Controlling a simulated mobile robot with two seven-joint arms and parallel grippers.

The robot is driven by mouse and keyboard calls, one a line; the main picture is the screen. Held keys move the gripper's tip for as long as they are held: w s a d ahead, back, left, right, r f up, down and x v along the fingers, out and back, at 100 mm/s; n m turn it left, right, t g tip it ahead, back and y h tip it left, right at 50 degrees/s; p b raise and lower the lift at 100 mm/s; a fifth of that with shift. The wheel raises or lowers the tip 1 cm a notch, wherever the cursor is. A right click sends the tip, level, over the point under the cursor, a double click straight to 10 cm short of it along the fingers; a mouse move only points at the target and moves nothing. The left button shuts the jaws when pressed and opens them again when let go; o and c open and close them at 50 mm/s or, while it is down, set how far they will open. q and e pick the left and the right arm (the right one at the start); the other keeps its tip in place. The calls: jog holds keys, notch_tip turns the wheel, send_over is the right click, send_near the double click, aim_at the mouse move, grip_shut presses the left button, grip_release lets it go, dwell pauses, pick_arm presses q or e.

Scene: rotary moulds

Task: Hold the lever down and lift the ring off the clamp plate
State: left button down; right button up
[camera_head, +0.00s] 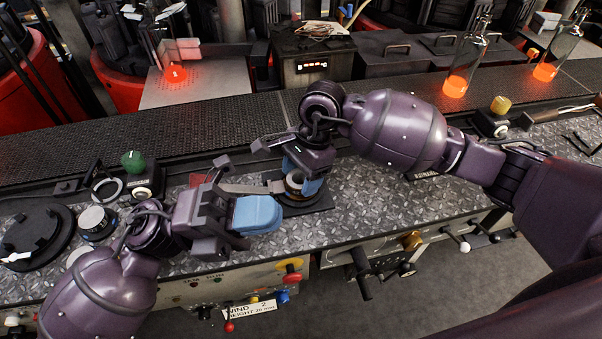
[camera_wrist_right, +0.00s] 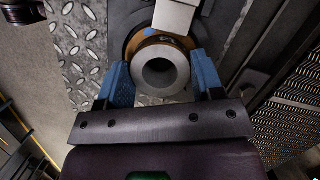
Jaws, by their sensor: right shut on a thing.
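The grey ring (camera_wrist_right: 143,75) sits between the two blue fingers of my right gripper (camera_wrist_right: 163,82) in the right wrist view, with a brass-coloured edge behind it. In the head view my right gripper (camera_head: 302,182) points down and is shut on the ring, low over the dark clamp plate (camera_head: 310,207). The grey metal lever (camera_head: 250,187) reaches left from the clamp. In the right wrist view a pale bar (camera_wrist_right: 175,14) shows just above the ring. My left gripper (camera_head: 258,214) is just in front of the lever, its blue fingers together; whether it touches the lever is hidden.
A green knob (camera_head: 133,161) and a round black disc (camera_head: 36,235) stand on the tread-plate bench at left. A conveyor (camera_head: 200,125) runs behind it. Glowing bottles (camera_head: 464,68) stand at the back right. Knobs and handles stick out below the bench's front edge.

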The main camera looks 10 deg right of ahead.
pick_arm(q)
jog(key=w+d+f+m+y, duration=0.1)
jog(key=w+f+m+y, duration=0.4)
jog(key=y, duration=0.6)
jog(key=w+a+r+n+t+y, duration=0.1)
jog(key=w+a+n+t+y, duration=0.4)
jog(key=w+a+y, duration=0.7)
jog(key=shift+m+t+h, duration=0.5)
jog(key=shift+t+h, duration=0.2)
jog(key=shift+h, duration=0.2)
jog(key=shift+w+d+f, duration=0.1)
jog(key=shift+d+f, duration=0.05)
jog(key=shift+f, duration=0.8)
jog(key=shift+w+d+f, duration=0.1)
jog(key=shift+f, duration=0.85)
jog(key=shift+w+d+f, duration=0.1)
jog(key=shift+d+f, duration=0.05)
jog(key=shift+f, duration=0.8)
jog(key=shift+f, duration=0.1)
